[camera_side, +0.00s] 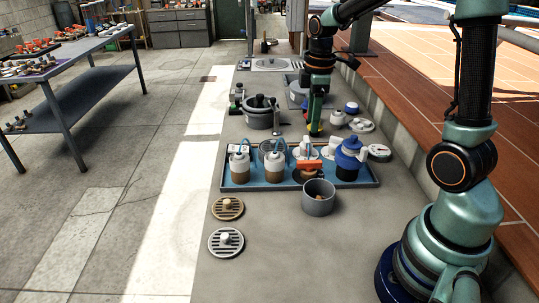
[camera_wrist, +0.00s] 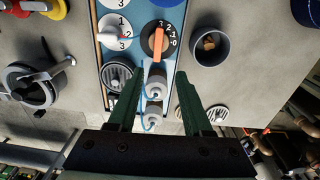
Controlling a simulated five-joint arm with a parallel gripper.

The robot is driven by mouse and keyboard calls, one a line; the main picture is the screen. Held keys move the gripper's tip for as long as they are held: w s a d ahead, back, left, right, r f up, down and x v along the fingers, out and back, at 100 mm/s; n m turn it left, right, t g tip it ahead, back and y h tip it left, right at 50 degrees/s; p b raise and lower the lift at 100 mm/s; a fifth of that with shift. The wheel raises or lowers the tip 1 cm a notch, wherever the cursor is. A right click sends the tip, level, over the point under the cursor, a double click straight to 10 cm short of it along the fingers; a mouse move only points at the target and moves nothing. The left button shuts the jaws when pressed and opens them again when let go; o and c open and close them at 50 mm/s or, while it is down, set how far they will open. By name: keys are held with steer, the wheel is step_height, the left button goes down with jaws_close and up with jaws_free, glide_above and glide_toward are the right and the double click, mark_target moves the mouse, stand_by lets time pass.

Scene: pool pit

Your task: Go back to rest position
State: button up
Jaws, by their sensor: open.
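My gripper (camera_side: 316,128) hangs from my arm over the far side of the blue tray (camera_side: 270,186), fingers pointing down. In the wrist view my gripper (camera_wrist: 160,100) shows two green fingers spread apart with nothing held between them.
A grey pot (camera_side: 318,197) stands at the tray's front edge. Two round grates (camera_side: 226,242) lie nearer on the ledge. A dark grey pot (camera_side: 260,118) and several white and blue parts (camera_side: 350,108) stand beyond the tray. The ledge's near end is clear.

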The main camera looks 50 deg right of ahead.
steer(key=s+a+r+m+t, duration=0.5)
steer(key=s+a+r+m, duration=0.2)
steer(key=a, duration=0.5)
steer(key=shift+s+r+m, duration=0.35)
steer(key=shift+s+m, duration=0.35)
steer(key=shift+m, duration=0.4)
